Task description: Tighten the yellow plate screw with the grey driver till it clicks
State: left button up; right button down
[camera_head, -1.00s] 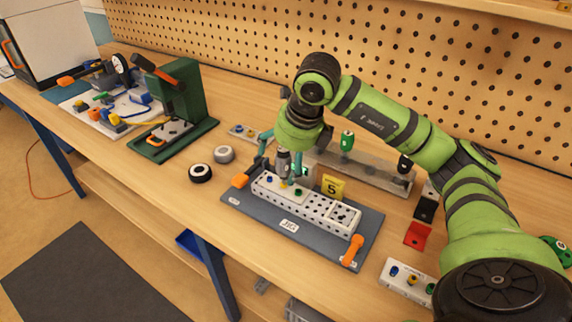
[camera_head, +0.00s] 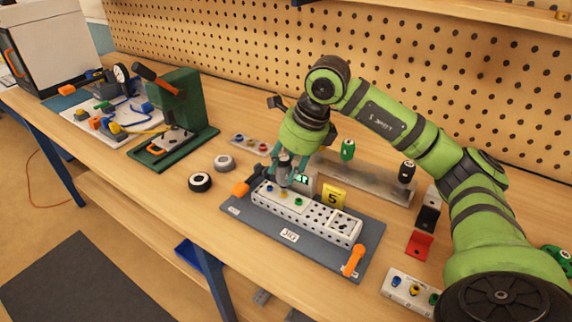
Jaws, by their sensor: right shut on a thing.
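The white perforated plate (camera_head: 318,222) lies in the grey jig (camera_head: 262,224) on the bench. A blue, a yellow and a green screw sit in a row along its left part; the yellow screw (camera_head: 284,195) is the middle one. My right gripper (camera_head: 287,174) points down over that end of the plate, shut on the grey driver (camera_head: 284,160). The driver is roughly upright, its lower end close above or at the yellow screw; I cannot tell whether it touches. The fingers hide part of the driver. My left gripper is out of view.
Orange clamps (camera_head: 354,260) stand at the jig's ends. A yellow "5" sign (camera_head: 333,195) is close behind the plate. A rack (camera_head: 365,178) with a green driver (camera_head: 347,149) and a black one (camera_head: 406,172) stands behind.

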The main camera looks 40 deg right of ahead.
jog(key=shift+f, duration=0.1)
jog(key=shift+a+m+h, duration=0.15)
jog(key=shift+m+h, duration=0.25)
jog(key=shift+m, duration=0.8)
jog(key=m+h, duration=0.1)
jog(key=m, duration=0.3)
jog(key=shift+t, duration=0.3)
jog(key=m+h, duration=0.1)
jog(key=m, duration=0.3)
jog(key=shift+h+p, duration=0.4)
jog(key=shift+f+m+g+h, duration=0.1)
jog(key=shift+m+g+h, duration=0.25)
jog(key=shift+m, duration=0.75)
